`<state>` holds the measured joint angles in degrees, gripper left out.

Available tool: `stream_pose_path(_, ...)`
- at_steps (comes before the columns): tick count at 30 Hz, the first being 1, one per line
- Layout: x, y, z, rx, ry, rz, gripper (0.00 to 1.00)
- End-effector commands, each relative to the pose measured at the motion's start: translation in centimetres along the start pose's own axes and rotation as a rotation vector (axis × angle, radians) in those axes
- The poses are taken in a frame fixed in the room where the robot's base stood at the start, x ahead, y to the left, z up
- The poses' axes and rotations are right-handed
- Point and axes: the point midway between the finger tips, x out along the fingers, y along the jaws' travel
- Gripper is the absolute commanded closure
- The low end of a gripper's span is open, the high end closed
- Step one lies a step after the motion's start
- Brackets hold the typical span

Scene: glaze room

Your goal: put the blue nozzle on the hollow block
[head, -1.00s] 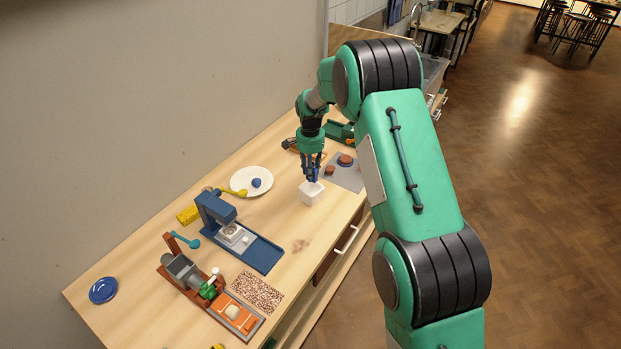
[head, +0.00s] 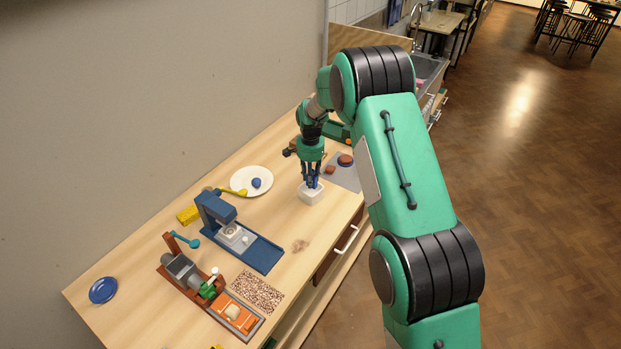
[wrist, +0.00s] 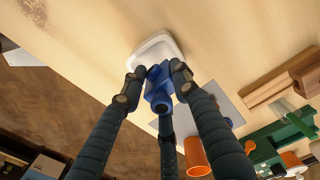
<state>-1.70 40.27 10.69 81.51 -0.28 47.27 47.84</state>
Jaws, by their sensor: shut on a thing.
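The white hollow block (head: 311,194) stands on the wooden table near its front edge, and it also shows in the wrist view (wrist: 150,49). My gripper (head: 311,183) is right above it, pointing down. In the wrist view my fingers are shut on the blue nozzle (wrist: 159,88), which has a round dark opening facing the camera. The nozzle overlaps the near side of the block's top in that view. I cannot tell whether it touches the block. In the head view my fingers mostly hide the nozzle.
A white plate (head: 240,179) with a blue ball (head: 256,183) lies left of the block. A blue press (head: 236,232) stands nearer on the left. A grey mat (head: 349,179) with reddish pieces lies to the right. Bare table lies in front of the block.

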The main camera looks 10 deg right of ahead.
Motion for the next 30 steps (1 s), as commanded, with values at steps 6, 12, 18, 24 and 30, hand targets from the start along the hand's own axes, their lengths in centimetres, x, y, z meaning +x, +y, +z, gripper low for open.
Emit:
stream_pose_path(6, 0.1, 0.0, 0.0, 0.0, 0.0, 0.0, 0.52)
stream_pose_path(12, 0.1, 0.0, 0.0, 0.0, 0.0, 0.0, 0.52)
stream_pose_path(18, -0.4, 0.0, 0.0, 0.0, 0.0, 0.0, 0.52)
stream_pose_path(24, -2.2, -0.1, -0.1, 0.0, 0.002, -0.002, 0.52)
stream_pose_path(30, -5.3, 0.0, 0.0, 0.0, 0.001, -0.002, 0.52)
